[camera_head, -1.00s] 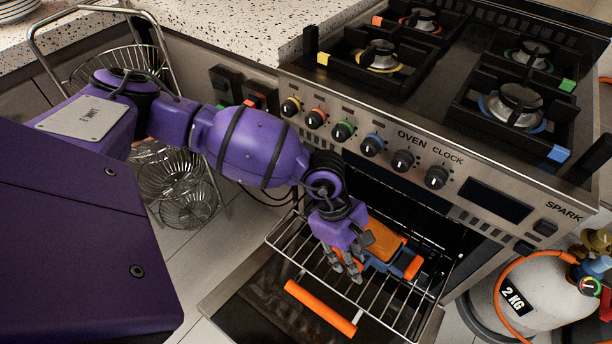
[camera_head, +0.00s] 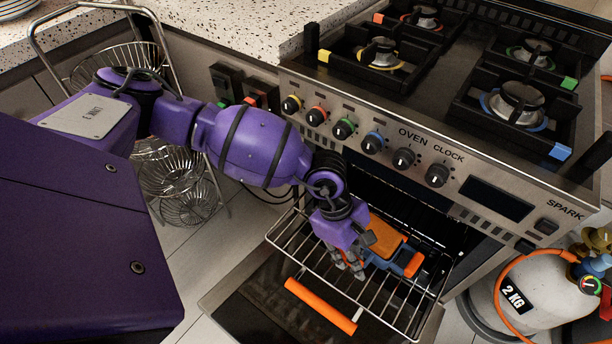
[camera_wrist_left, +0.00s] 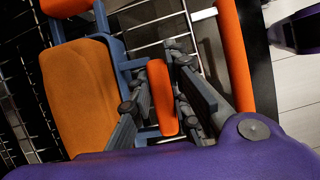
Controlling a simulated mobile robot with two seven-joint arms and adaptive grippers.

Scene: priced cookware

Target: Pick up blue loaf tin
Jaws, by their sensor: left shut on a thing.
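The blue loaf tin (camera_head: 391,267) sits on the pulled-out oven rack and holds an orange-brown loaf (camera_head: 385,237). It has orange end handles; the far-right one (camera_head: 413,265) is free. My left gripper (camera_head: 350,266) reaches down at the tin's near-left end. In the left wrist view, the gripper's fingers (camera_wrist_left: 165,100) are shut around the tin's near orange handle (camera_wrist_left: 162,95), with the loaf (camera_wrist_left: 85,95) beside them. In the head view the fingers partly hide this handle. My right gripper is not in view.
The wire oven rack (camera_head: 300,248) extends over the open oven door, which has an orange handle (camera_head: 320,306). The knobbed oven front (camera_head: 372,145) is close above and behind the tin. A gas cylinder (camera_head: 520,290) stands right, wire baskets (camera_head: 175,175) left.

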